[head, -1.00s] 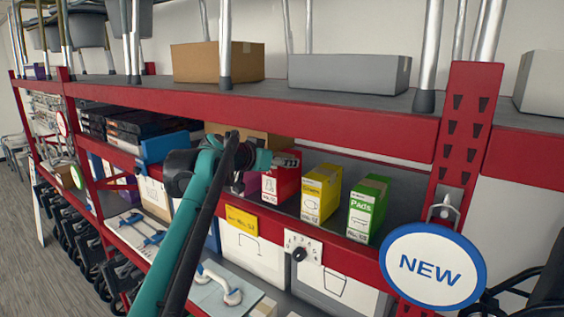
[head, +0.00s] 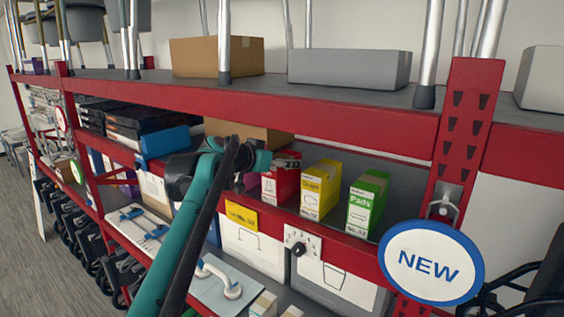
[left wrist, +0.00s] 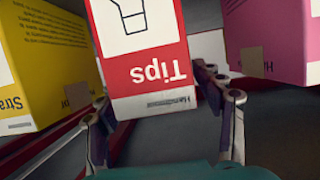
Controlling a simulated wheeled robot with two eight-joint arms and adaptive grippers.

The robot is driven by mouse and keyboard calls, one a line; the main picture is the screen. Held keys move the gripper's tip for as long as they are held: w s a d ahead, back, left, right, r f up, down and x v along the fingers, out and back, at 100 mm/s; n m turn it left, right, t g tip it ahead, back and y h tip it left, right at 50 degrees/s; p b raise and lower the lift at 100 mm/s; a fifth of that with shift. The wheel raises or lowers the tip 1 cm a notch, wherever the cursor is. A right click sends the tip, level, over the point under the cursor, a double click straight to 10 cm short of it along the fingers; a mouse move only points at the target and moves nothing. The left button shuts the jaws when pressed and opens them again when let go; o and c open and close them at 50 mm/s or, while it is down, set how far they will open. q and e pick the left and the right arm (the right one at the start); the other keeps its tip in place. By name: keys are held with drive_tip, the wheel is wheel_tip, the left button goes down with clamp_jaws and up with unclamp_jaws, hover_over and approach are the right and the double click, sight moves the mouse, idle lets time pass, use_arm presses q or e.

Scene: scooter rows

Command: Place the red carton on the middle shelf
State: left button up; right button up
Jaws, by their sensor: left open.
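The red carton (head: 281,182), with a white label panel, stands upright on the middle shelf (head: 300,218) in the head view. It is between a pink carton and the yellow carton (head: 321,190). In the left wrist view the red carton (left wrist: 150,50) appears upside down, with the word "Tips". My left gripper (left wrist: 155,90) is open, with one finger on each side of the red carton. I cannot tell whether either finger touches it. In the head view my left gripper (head: 276,161) is at the carton's upper part, its fingers hard to make out. My right gripper is not in view.
The yellow carton (left wrist: 48,60) and pink carton (left wrist: 268,45) flank the red one closely. A green carton (head: 368,203) stands further right. The upper shelf's red beam (head: 300,112) runs above my left arm. A round NEW sign (head: 430,263) hangs at the right post.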

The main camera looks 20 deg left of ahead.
use_arm(q)
drive_tip(key=b+v, duration=0.2)
drive_tip(key=v, duration=0.9)
drive_tip(key=shift+s, duration=0.3)
drive_tip(key=shift+a+r, duration=0.1)
drive_tip(key=shift+a, duration=0.05)
drive_tip(key=s+d+f+n+g+y, duration=0.1)
drive_tip(key=s+d+f, duration=0.25)
drive_tip(key=f, duration=0.45)
drive_tip(key=s+d+f+g, duration=0.2)
drive_tip(key=s+f, duration=0.3)
drive_tip(key=f, duration=0.2)
drive_tip(key=s+d+f+n+g+y, duration=0.1)
drive_tip(key=s+d+f, duration=0.2)
drive_tip(key=s+f, duration=0.35)
drive_tip(key=s+f+n+g+y, duration=0.1)
drive_tip(key=s+f, duration=0.4)
drive_tip(key=f, duration=0.5)
drive_tip(key=s+a+f+n+g+y, duration=0.1)
drive_tip(key=s+f, duration=0.5)
drive_tip(key=f, duration=0.3)
drive_tip(key=shift+a+f+y, duration=0.2)
drive_tip(key=shift+f+y, duration=0.15)
drive_tip(key=shift+y, duration=0.05)
